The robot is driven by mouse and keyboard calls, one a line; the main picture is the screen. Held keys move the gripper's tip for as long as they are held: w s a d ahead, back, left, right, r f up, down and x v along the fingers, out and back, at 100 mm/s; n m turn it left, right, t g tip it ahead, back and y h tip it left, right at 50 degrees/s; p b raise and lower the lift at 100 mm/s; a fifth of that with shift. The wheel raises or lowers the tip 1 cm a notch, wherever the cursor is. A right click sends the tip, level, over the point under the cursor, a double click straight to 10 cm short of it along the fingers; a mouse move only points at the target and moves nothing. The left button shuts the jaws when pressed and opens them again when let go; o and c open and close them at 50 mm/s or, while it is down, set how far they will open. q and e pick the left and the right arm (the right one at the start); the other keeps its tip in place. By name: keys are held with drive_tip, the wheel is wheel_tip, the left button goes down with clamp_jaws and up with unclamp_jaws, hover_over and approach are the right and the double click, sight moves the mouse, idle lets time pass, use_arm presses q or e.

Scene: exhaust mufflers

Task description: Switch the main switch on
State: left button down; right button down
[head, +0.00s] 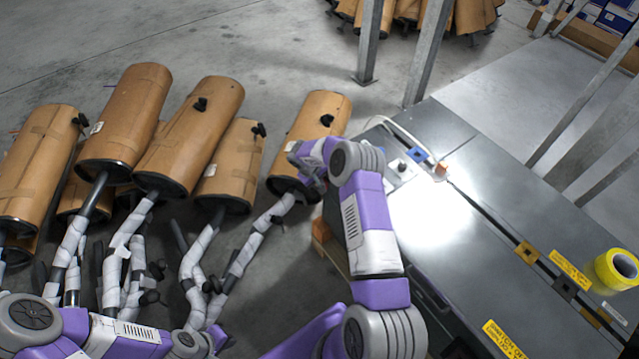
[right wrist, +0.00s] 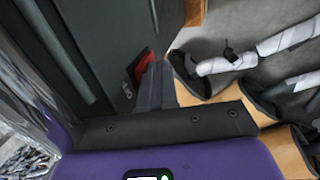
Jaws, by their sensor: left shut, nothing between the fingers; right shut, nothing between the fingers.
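The main switch (right wrist: 144,64) shows in the right wrist view as a red part on a dark panel, with a small marked plate (right wrist: 128,90) beside it. My right gripper (right wrist: 156,66) is shut and empty, its fingertips right beside the red switch and partly covering it. I cannot tell whether they touch. In the head view my right arm reaches to the left side of the metal table, and the switch is hidden there. My left gripper (head: 205,342) is shut and empty at the bottom left, above the muffler pipes.
Several brown-wrapped mufflers (head: 190,130) with white-wrapped pipes lie left of the metal table (head: 490,220). The table carries a yellow tape roll (head: 617,269) and yellow labels (head: 570,269). Metal posts (head: 428,55) stand behind it. Grey floor (head: 200,30) is open at the back left.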

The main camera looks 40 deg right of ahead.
drive_tip(key=shift+d+r, duration=0.1)
drive_tip(key=shift+r, duration=0.05)
drive_tip(key=a+r+p, duration=0.1)
drive_tip(key=a+r, duration=0.6)
drive_tip(key=a, duration=0.2)
drive_tip(key=shift+a+r+p, duration=0.3)
drive_tip(key=shift+r+p, duration=0.1)
idle(0.4)
drive_tip(key=s+a+f+y+p, duration=0.1)
drive_tip(key=s+a+f+y, duration=0.2)
drive_tip(key=s+a, duration=0.45)
drive_tip(key=s+a+f+y, duration=0.35)
drive_tip(key=s+a, duration=0.25)
drive_tip(key=a, duration=0.2)
drive_tip(key=s+a+m, duration=0.1)
drive_tip(key=s+a, duration=0.2)
drive_tip(key=s, duration=0.4)
drive_tip(key=s+a+r+m+y+p, duration=0.1)
drive_tip(key=s+a, duration=0.2)
drive_tip(key=s, duration=0.4)
drive_tip(key=shift+s+r+m+t, duration=0.15)
drive_tip(key=shift+m+t, duration=0.15)
drive_tip(key=shift+m, duration=0.1)
